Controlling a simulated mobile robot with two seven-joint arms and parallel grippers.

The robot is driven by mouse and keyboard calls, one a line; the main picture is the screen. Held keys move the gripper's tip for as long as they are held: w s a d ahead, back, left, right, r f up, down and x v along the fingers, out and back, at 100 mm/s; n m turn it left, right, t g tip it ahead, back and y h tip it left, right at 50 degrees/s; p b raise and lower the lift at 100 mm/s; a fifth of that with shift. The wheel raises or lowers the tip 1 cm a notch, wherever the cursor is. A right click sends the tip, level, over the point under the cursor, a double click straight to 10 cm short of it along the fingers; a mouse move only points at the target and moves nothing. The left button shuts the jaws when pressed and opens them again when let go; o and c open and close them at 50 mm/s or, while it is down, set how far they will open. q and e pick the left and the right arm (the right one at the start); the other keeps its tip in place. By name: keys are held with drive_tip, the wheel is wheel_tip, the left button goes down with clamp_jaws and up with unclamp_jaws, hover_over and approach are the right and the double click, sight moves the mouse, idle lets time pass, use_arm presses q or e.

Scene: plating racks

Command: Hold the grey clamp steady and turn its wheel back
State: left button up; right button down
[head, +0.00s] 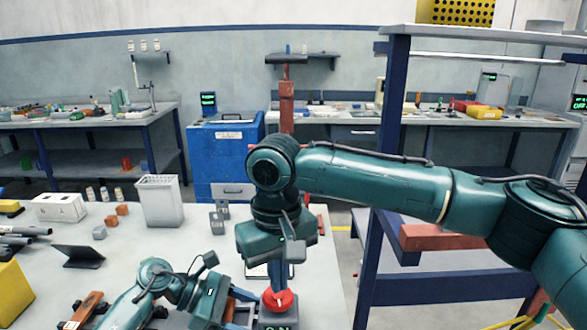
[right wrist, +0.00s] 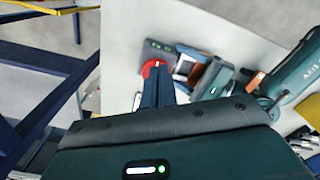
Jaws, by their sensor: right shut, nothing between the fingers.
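The grey clamp (head: 278,321) sits at the front edge of the table, its lower part cut off by the picture. Its red wheel (head: 279,301) faces up; it also shows in the right wrist view (right wrist: 147,69), partly covered by my fingers. My right gripper (head: 278,287) points straight down at the wheel, fingers shut with nothing between them, tips at the wheel's middle; whether they touch is unclear. In the right wrist view its fingers (right wrist: 155,82) are together. My left gripper (head: 238,307) is low beside the clamp's left side; its finger gap and any hold on the clamp are unclear.
A white bin (head: 160,200), grey blocks (head: 217,222), orange cubes (head: 110,222) and a dark stand (head: 78,257) are on the table behind and left. A blue-framed shelf (head: 392,180) stands right, behind my right arm.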

sight(280, 303)
drive_tip(key=shift+f, duration=3.45)
drive_tip(key=shift+w+a, duration=0.1)
drive_tip(key=shift+w, duration=0.1)
drive_tip(key=shift+w+d, duration=0.2)
drive_tip(key=shift+d, duration=0.3)
drive_tip(key=shift+w+d, duration=0.2)
drive_tip(key=shift+d, duration=0.3)
drive_tip(key=shift+w+d, duration=0.4)
drive_tip(key=shift+w, duration=0.15)
drive_tip(key=shift+d, duration=0.2)
wheel_tip(280, 303, up, 6)
drive_tip(key=shift+s+d, duration=0.15)
drive_tip(key=shift+s, duration=0.25)
